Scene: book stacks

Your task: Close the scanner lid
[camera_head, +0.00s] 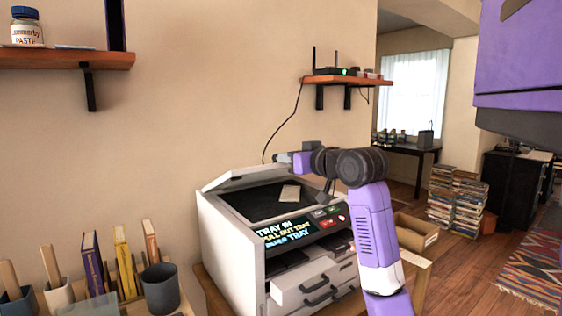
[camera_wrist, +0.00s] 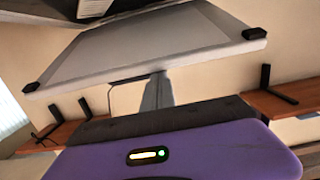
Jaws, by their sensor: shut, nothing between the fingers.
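The scanner (camera_head: 222,228) is a white and black machine on a wooden stand. Its lid (camera_head: 243,178) is raised at a low angle at the back, and the dark bed (camera_head: 262,203) shows below it. A small pale card-like piece (camera_head: 290,193) lies on the bed. My gripper (camera_head: 283,158) is at the lid's right end, beside or behind its upper edge. In the wrist view the lid (camera_wrist: 150,50) is a pale panel with black corner pieces. The shut, empty fingers (camera_wrist: 158,76) point toward it; contact cannot be told.
The scanner's front panel (camera_head: 300,229) reads "TRAY IN". A wall shelf (camera_head: 345,80) holds a black router above my arm. A grey cup (camera_head: 160,287) and several books stand left of the scanner. A cardboard box (camera_head: 415,233) and book stacks are at right.

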